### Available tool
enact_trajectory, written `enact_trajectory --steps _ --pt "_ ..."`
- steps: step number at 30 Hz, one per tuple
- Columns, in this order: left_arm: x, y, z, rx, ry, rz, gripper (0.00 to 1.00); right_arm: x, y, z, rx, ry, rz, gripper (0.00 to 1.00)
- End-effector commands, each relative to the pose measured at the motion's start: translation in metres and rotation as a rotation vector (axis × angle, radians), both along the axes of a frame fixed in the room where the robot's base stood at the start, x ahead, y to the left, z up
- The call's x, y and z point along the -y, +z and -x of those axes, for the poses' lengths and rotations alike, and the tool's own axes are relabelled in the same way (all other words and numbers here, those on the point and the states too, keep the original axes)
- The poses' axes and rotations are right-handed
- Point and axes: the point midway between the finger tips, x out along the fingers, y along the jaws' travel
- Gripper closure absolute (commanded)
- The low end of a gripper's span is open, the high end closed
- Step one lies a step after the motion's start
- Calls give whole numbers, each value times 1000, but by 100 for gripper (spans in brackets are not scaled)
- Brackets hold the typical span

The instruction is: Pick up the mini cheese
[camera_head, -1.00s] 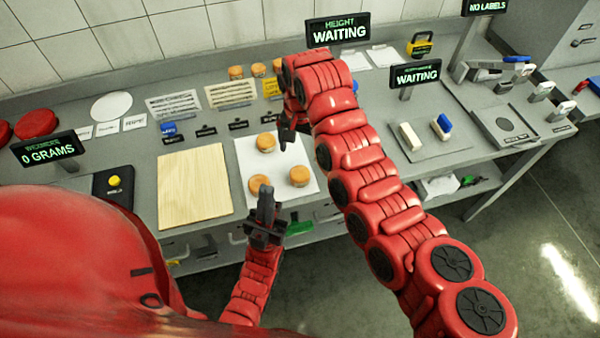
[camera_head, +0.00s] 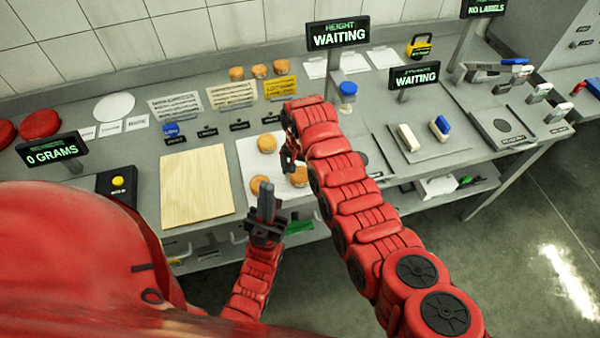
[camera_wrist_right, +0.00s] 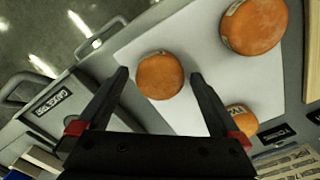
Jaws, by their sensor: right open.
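Three small orange mini cheeses stand on a white sheet (camera_head: 246,160): one at the back (camera_head: 267,143), one front left (camera_head: 259,184), one front right (camera_head: 299,177). My right gripper (camera_head: 290,160) is above the sheet, close to the front right cheese and partly covering it. In the right wrist view its open fingers (camera_wrist_right: 159,77) straddle the view of one cheese (camera_wrist_right: 160,75), with nothing held. Whether the fingertips are level with that cheese is unclear. A larger-looking cheese (camera_wrist_right: 254,27) and a partly hidden one (camera_wrist_right: 240,121) lie to the right. My left gripper (camera_head: 266,190) points up at the sheet's front edge; its jaw gap is unclear.
A wooden board (camera_head: 196,188) lies left of the sheet. More small cheeses (camera_head: 259,71) stand at the back near printed cards (camera_head: 231,94). A blue-capped jar (camera_head: 347,92) and two display signs stand behind my right arm. Large red wheels (camera_head: 38,125) are at far left.

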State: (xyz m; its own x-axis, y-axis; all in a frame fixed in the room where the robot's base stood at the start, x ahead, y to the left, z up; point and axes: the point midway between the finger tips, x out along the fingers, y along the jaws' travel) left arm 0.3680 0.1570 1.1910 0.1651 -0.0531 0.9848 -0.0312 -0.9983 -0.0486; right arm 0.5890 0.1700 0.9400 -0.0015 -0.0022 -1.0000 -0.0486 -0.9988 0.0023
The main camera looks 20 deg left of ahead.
Motion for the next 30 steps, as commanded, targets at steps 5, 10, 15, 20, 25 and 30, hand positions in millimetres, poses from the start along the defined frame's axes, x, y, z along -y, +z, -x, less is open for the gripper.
enact_trajectory --steps 5,10,15,20,25,30 --pt "0 1 0 0 0 0 100 0 -3 0 1 -1 -1 0" --pt "0 1 0 0 0 0 100 0 -2 -1 2 -1 -2 11" --pt "0 1 0 0 0 0 100 0 -2 -1 2 -1 -2 41" --pt "0 1 0 0 0 0 100 0 -2 -1 2 -1 -2 70" --pt "0 1 0 0 0 0 100 0 -2 -1 2 -1 -2 86" --pt "0 1 0 0 0 0 100 0 -2 -1 3 -1 -2 86"
